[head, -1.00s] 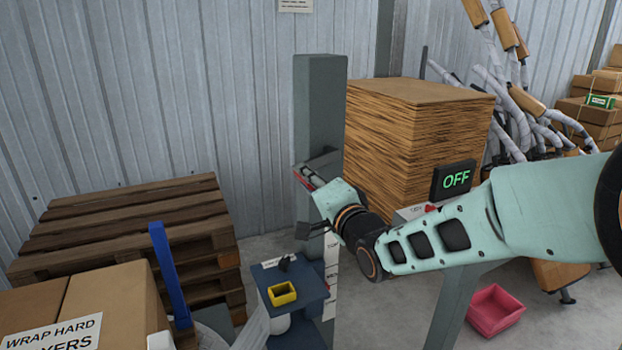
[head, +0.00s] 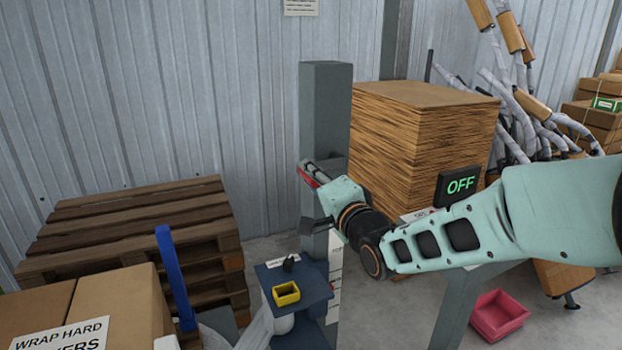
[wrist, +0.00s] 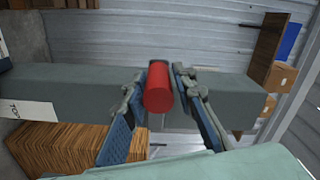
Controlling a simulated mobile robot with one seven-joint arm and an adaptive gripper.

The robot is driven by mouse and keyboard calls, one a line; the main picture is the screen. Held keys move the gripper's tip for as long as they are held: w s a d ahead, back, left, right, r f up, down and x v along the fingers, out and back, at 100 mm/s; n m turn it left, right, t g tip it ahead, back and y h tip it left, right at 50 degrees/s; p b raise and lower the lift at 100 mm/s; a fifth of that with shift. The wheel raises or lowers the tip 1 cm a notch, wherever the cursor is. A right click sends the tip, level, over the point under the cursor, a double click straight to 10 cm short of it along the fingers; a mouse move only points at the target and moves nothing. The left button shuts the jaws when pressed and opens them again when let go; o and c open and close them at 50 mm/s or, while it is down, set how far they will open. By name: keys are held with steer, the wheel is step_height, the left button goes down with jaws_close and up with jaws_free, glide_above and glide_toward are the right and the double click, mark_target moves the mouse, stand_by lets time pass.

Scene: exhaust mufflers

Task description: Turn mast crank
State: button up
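The mast (head: 326,105) is a tall grey-green square post in the head view; it also crosses the wrist view as a wide grey beam (wrist: 70,92). The crank's red handle (wrist: 158,88) points toward my wrist camera, in front of the mast; a bit of red also shows in the head view (head: 307,179). My gripper (head: 315,170) is at the mast's near side. In the wrist view its two fingers (wrist: 159,80) stand either side of the red handle, with small gaps visible, so it looks open around it. The crank's arm is mostly hidden.
A stacked brown block (head: 420,140) and an OFF sign (head: 460,186) are right of the mast. Wooden pallets (head: 130,225) and cartons (head: 120,310) are left. A pink bin (head: 498,314) lies on the floor.

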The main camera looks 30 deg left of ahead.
steer(key=shift+o, duration=1.1)
steer(key=shift+r, duration=0.1)
steer(key=shift+o, duration=0.4)
steer(key=v, duration=1.2)
